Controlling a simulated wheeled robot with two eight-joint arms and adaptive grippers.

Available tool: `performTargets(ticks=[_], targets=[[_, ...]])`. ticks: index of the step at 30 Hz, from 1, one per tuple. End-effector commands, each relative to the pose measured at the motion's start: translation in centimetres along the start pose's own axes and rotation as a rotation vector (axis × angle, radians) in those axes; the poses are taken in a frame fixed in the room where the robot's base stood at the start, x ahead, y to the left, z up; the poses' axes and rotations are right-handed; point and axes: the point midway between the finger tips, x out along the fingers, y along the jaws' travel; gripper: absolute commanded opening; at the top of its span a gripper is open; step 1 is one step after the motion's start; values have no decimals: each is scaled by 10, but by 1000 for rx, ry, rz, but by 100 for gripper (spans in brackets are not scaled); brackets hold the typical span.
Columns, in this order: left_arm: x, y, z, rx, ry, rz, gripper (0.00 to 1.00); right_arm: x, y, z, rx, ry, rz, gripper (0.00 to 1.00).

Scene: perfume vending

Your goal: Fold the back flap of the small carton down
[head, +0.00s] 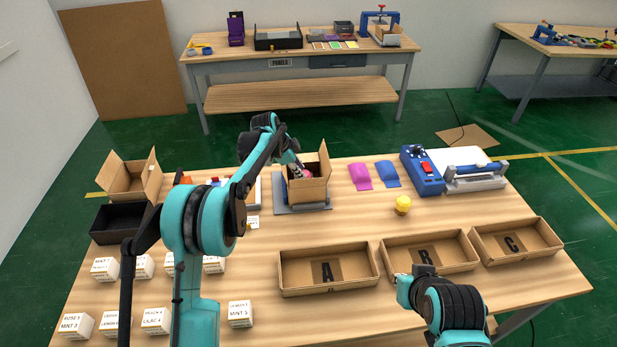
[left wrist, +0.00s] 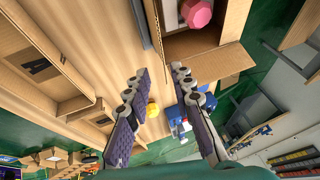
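The small carton (head: 309,191) stands on a grey plate (head: 284,208) at the back middle of the table. It is open-topped, with a tall flap (head: 324,161) upright at its right. A pink thing shows inside, and it is clear in the left wrist view (left wrist: 196,13). There the carton (left wrist: 190,43) is at the top, with one flap (left wrist: 217,66) spread outward. My left gripper (left wrist: 160,72) is open and empty, its fingers apart near the carton. In the head view it is above the carton's left side, its tips partly hidden. My right gripper does not show; only my right arm does.
Open trays A (head: 293,278), B (head: 399,264) and C (head: 483,250) line the front right. An open box (head: 125,180) and black tray (head: 112,222) stand left. A yellow item (head: 402,205), pink and blue pouches and a blue machine (head: 420,172) are to the right.

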Motion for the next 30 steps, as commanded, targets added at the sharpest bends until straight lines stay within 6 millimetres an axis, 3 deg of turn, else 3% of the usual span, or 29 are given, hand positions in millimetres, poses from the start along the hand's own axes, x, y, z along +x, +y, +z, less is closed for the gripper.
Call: performTargets(ticks=[18,30], targets=[[85,-4,0,48,9,12,23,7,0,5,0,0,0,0],[94,-4,0,47,9,12,23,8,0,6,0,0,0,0]])
